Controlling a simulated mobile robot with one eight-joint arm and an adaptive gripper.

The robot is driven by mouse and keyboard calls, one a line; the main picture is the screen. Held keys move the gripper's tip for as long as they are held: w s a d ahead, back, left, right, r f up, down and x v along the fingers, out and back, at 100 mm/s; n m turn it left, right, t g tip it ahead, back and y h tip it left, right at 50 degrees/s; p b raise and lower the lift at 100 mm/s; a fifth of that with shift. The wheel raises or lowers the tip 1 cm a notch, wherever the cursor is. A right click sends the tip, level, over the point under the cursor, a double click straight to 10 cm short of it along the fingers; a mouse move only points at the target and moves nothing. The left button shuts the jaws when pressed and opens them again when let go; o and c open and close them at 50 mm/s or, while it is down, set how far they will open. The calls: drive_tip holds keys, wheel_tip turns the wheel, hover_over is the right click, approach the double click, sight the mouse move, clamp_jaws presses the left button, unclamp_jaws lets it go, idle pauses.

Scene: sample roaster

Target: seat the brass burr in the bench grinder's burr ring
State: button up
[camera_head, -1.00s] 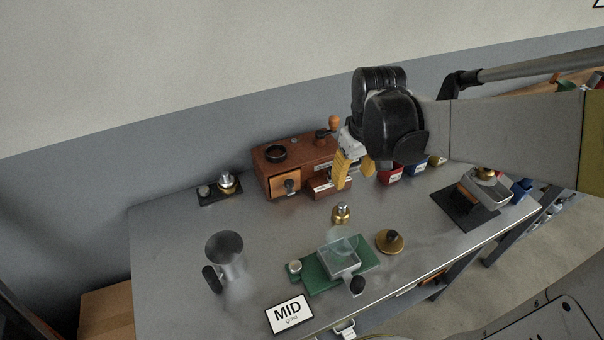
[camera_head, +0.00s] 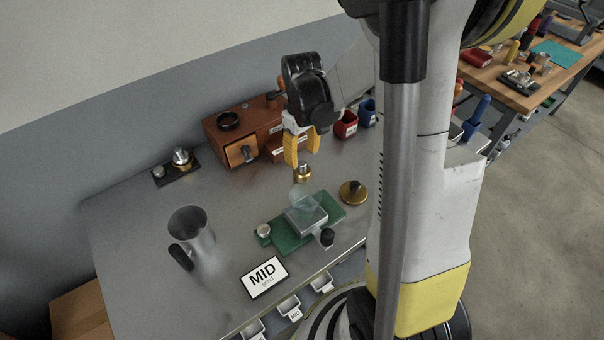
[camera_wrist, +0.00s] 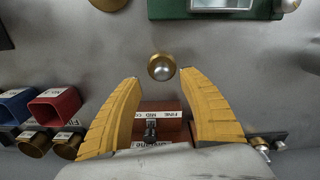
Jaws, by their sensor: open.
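The brass burr (camera_head: 303,172), with a silvery rounded top, stands upright on the grey bench in front of the grinder. In the wrist view the burr (camera_wrist: 161,66) lies just beyond the fingertips, roughly centred between them. My gripper (camera_head: 301,158) is open, its yellow fingers pointing down close above the burr; it also shows in the wrist view (camera_wrist: 160,79) with nothing between the fingers. The brown wooden bench grinder (camera_head: 216,149) stands behind, partly hidden by my gripper. A black ring (camera_head: 228,121) is on its top; I cannot tell if this is the burr ring.
A similar brass and silver piece (camera_head: 181,160) sits on a black stand at left. Red (camera_head: 346,124) and blue (camera_head: 367,110) bins stand behind.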

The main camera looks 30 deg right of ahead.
sight(302, 163)
wheel_tip(302, 163, down, 4)
drive_tip(key=shift+s+a+f+b, duration=0.1)
drive_tip(key=shift+a+b, duration=0.05)
drive_tip(key=shift+b, duration=0.75)
clamp_jaws()
drive_tip(key=shift+r, duration=0.2)
